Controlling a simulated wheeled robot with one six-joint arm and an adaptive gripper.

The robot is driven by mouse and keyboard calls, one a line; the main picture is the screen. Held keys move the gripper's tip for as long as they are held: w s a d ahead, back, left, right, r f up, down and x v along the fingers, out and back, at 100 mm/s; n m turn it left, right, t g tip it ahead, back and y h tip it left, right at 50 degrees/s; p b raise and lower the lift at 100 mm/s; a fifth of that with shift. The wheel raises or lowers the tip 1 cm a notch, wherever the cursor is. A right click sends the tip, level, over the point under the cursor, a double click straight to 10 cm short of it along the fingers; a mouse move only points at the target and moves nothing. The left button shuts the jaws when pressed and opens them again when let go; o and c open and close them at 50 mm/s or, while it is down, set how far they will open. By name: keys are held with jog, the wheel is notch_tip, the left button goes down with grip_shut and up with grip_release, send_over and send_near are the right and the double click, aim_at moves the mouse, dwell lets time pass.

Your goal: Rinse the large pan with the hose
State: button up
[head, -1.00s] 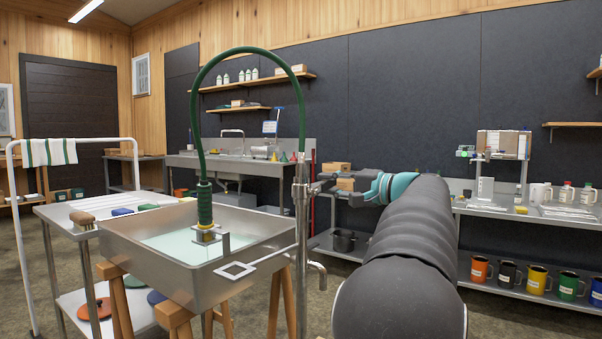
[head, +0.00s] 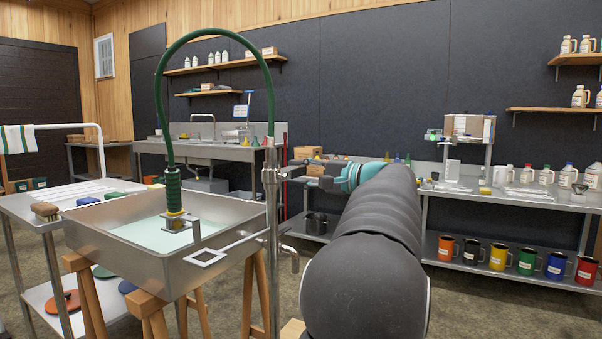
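The large pan (head: 155,270) is a wide steel basin on wooden trestles at the left, with pale greenish liquid in it. The green hose (head: 214,36) arches from a steel standpipe (head: 271,215) over to the pan. Its ribbed green handle (head: 173,192) hangs upright, with its yellow and grey lower end at a bracket above the liquid. My gripper (head: 290,173) is stretched forward, right of the standpipe and apart from the hose handle. Its fingers look spread with nothing between them. The standpipe may hide part of the fingertips.
A steel side table (head: 30,212) with brushes stands left of the pan, beside a white rail with a striped towel. A sink counter (head: 225,150) is behind. A bench (head: 460,203) with jugs and coloured mugs stands right. The floor between is free.

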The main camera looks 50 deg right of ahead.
jog(key=s+d, duration=0.2)
jog(key=s, duration=0.9)
jog(key=shift+s, duration=0.4)
jog(key=w+a+f+n+g+y, duration=0.1)
jog(key=a+f+n+g+y, duration=0.25)
jog(key=a, duration=0.85)
jog(key=w+a+f+n+g, duration=0.1)
jog(key=a+f+n+g, duration=0.4)
jog(key=a, duration=0.6)
jog(key=w+a+f+n+g+y, duration=0.1)
jog(key=a+f+g+y, duration=0.3)
jog(key=a, duration=0.8)
jog(key=w+a+f+m+h, duration=0.2)
jog(key=w+a+f+h, duration=0.2)
jog(key=a+f+h, duration=0.15)
jog(key=s+a+f+n+h, duration=0.5)
jog(key=s+f+n, duration=0.3)
jog(key=f, duration=0.5)
jog(key=shift+s+a+n, duration=0.2)
jog(key=shift+s+n, duration=0.15)
jog(key=shift+s, duration=0.5)
